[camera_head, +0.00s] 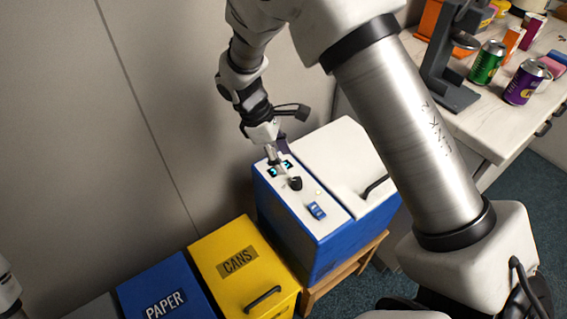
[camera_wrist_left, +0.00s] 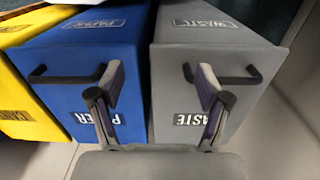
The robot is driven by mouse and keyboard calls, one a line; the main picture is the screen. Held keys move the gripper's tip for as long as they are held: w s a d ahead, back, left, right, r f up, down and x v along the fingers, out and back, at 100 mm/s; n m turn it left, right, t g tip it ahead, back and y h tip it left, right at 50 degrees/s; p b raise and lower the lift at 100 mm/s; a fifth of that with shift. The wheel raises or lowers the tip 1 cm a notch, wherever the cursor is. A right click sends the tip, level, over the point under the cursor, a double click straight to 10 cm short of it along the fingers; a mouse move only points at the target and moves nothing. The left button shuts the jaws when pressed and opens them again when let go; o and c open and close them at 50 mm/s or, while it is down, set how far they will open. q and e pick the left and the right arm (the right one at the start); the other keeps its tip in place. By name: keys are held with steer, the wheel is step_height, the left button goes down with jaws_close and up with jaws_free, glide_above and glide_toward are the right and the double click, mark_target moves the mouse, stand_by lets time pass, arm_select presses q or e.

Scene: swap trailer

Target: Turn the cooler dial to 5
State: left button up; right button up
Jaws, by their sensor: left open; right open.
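The blue cooler (camera_head: 328,252) with a white top stands on a wooden stand in the head view. Its black dial (camera_head: 295,183) sits on the white control strip, beside a small display (camera_head: 281,170) with teal digits too small to read. My right gripper (camera_head: 278,158) is open and points down at the strip, just behind the dial at the display, partly covering it. Whether it touches anything there, I cannot tell. My left gripper (camera_wrist_left: 161,88) is open and empty, in front of the paper and waste bins in the left wrist view.
A blue switch (camera_head: 317,210) and the lid with a black handle are close to the dial. A yellow cans bin (camera_head: 238,262) and blue paper bin (camera_head: 165,288) stand left; a grey waste bin (camera_wrist_left: 205,48) is beside them. A counter (camera_head: 510,120) with cans is at right.

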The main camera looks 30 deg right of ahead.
mark_target(296, 180)
steer(key=shift+s+d+f, duration=0.1)
steer(key=shift+s+f, duration=0.15)
steer(key=shift+f, duration=0.15)
steer(key=x, duration=0.6)
steer(key=shift+s+d+f+b, duration=0.15)
steer(key=shift+s+f+b, duration=0.15)
steer(key=shift+b, duration=0.1)
steer(key=shift+c, duration=0.3)
jaws_close()
